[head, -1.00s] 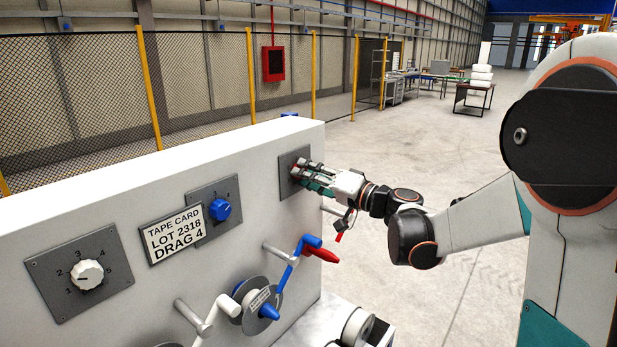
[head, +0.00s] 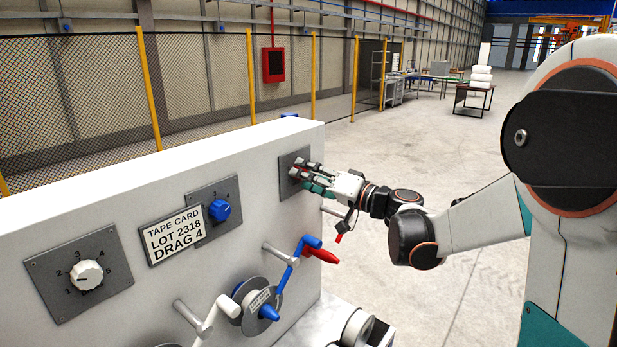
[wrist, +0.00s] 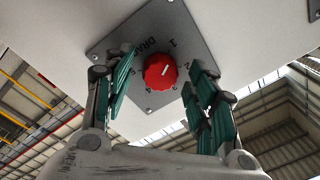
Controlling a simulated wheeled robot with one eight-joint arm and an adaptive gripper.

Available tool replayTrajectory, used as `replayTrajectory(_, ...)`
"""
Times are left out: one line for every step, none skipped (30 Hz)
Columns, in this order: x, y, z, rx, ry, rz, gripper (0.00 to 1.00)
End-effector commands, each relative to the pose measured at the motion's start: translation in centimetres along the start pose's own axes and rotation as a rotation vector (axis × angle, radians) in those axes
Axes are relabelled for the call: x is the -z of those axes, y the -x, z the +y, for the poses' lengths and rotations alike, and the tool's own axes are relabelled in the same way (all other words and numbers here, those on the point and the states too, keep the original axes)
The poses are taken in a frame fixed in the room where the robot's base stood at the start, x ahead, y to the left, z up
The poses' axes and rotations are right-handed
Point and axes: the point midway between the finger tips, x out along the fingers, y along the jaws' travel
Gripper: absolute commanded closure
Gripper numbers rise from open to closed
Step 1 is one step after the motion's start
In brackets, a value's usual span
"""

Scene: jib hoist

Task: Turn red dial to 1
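The red dial (wrist: 159,72) sits on a grey square plate (wrist: 150,38) with numbers around it and partly hidden lettering. Its white mark points up and to the right in the wrist view, on the side of the 1 and 2; I cannot tell the exact setting. My gripper (wrist: 160,76) is open, with one green-padded finger on each side of the dial and a visible gap to both. In the head view my gripper (head: 308,175) is at the plate on the far right end of the panel and mostly hides the dial.
The white panel (head: 110,190) also carries a blue dial (head: 220,210), a white dial (head: 87,275) and a tape card (head: 173,235).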

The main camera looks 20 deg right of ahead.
Motion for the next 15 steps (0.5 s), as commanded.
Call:
replayTrajectory(0.0,0.0,0.0,0.0,0.0,0.0,0.48)
replayTrajectory(0.0,0.0,0.0,0.0,-0.001,0.001,0.48)
replayTrajectory(0.1,0.0,0.0,0.0,-0.001,0.001,0.48)
replayTrajectory(0.1,0.0,0.0,0.0,-0.001,0.001,0.48)
replayTrajectory(0.1,0.0,0.0,0.0,-0.001,0.001,0.48)
replayTrajectory(0.1,0.1,0.0,0.0,-0.001,0.001,0.48)
replayTrajectory(0.1,0.1,0.0,0.0,-0.001,0.001,0.48)
replayTrajectory(0.1,0.3,0.0,0.0,-0.001,0.002,0.48)
replayTrajectory(0.1,0.6,0.0,-0.001,-0.001,0.003,0.48)
replayTrajectory(0.1,0.9,0.0,-0.001,-0.001,0.003,0.48)
replayTrajectory(0.1,1.3,0.0,-0.001,-0.001,0.003,0.48)
replayTrajectory(0.1,1.9,0.0,-0.001,-0.001,0.003,0.48)
replayTrajectory(0.1,2.4,0.0,-0.002,-0.001,0.004,0.48)
replayTrajectory(0.2,3.0,0.1,-0.002,-0.001,0.004,0.48)
replayTrajectory(0.2,3.8,0.1,-0.002,-0.001,0.004,0.48)
